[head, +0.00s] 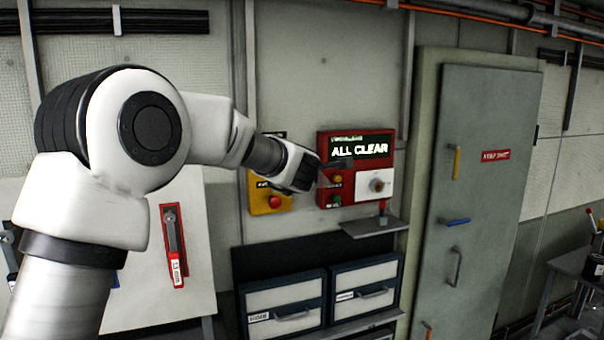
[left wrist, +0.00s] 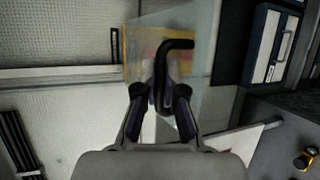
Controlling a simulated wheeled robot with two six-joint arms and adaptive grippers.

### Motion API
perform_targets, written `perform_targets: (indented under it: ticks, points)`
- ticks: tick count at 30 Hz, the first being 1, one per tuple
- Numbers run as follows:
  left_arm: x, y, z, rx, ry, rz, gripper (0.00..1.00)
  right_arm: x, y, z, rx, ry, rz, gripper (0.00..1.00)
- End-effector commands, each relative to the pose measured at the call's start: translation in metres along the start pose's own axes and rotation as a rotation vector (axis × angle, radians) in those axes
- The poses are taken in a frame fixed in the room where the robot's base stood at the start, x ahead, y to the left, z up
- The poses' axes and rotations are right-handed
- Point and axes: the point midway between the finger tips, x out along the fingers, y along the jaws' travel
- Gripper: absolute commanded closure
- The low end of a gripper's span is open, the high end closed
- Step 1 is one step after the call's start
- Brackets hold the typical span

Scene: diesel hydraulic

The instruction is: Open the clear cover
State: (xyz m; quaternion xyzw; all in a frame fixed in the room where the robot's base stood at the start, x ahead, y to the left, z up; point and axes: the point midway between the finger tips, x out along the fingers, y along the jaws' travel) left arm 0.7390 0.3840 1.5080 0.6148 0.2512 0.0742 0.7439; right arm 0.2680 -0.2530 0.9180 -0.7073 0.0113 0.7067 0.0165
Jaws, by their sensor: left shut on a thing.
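The clear cover (left wrist: 203,62) shows in the left wrist view as a see-through pane in front of a blurred yellow box. A black bent handle (left wrist: 162,70) stands out from it. My left gripper (left wrist: 161,98) is shut on this handle. My right gripper is in neither view.
A yellow box with a red button (head: 274,202) is left of the red panel. A small shelf (head: 372,227) sits below the panel, above drawers (head: 284,294). A tall grey cabinet (head: 480,180) stands to the right.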

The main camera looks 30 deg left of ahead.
Motion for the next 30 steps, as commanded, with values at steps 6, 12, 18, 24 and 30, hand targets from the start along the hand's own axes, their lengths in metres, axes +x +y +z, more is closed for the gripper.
perform_targets:
  ticks: [6,12,18,24,30]
  points:
    - [-0.0028,0.0094,0.0009,-0.016,0.001,-0.037,1.00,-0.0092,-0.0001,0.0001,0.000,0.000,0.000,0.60]
    - [-0.0028,0.0093,0.0008,-0.018,0.001,-0.045,1.00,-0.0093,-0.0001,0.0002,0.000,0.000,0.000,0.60]
    - [-0.0027,0.0091,0.0007,-0.018,0.002,-0.044,1.00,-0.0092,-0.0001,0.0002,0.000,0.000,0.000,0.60]
    - [-0.0026,0.0089,0.0007,-0.018,0.002,-0.044,0.65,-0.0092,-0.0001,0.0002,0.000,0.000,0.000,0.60]
    - [-0.0032,0.0090,0.0008,-0.018,0.001,-0.044,0.65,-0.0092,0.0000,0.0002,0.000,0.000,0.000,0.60]
